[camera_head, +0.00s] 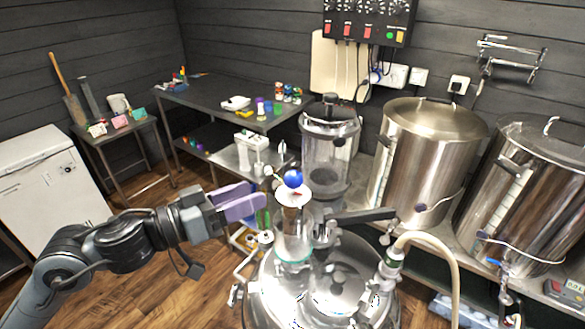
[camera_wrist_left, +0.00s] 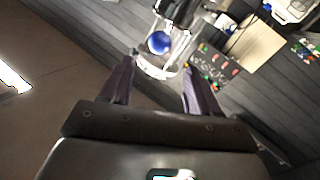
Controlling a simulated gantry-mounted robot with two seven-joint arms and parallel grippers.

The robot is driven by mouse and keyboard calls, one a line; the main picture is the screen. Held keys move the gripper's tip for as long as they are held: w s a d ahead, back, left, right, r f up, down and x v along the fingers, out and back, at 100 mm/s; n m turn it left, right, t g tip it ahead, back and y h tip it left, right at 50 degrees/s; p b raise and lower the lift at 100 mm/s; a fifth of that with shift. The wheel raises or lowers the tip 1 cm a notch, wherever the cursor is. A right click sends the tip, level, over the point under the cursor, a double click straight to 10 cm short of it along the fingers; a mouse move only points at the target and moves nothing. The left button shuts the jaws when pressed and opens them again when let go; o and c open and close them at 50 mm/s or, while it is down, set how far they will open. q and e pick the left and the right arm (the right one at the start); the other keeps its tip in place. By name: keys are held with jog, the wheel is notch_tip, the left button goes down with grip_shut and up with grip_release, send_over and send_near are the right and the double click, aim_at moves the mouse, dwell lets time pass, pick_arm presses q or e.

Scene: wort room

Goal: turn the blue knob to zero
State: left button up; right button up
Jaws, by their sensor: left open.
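The blue knob (camera_head: 293,178) is a round ball above a white disc (camera_head: 291,196) with a small red mark, on top of a clear glass cylinder (camera_head: 293,236) on the steel vessel. My left gripper (camera_head: 258,199) is open, its purple fingers just left of the knob and slightly lower, pointing toward it. The fingers are apart from the knob. In the left wrist view the knob (camera_wrist_left: 158,42) shows beyond and between the two open fingertips (camera_wrist_left: 158,68). The knob's setting cannot be read. My right gripper is not in view.
The steel vessel lid (camera_head: 340,275) carries a black handle (camera_head: 360,216) and a pale hose (camera_head: 440,245) right of the knob. Large steel kettles (camera_head: 425,150) stand behind on the right. A dark table (camera_head: 215,112) with small items is behind left.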

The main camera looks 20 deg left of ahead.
aim_at(285, 181)
pick_arm(q)
jog(key=p+x, duration=0.1)
jog(key=x, duration=0.9)
jog(key=shift+w+d, duration=0.15)
jog(key=c, duration=1)
jog(key=shift+o, duration=0.2)
jog(key=shift+y, duration=0.3)
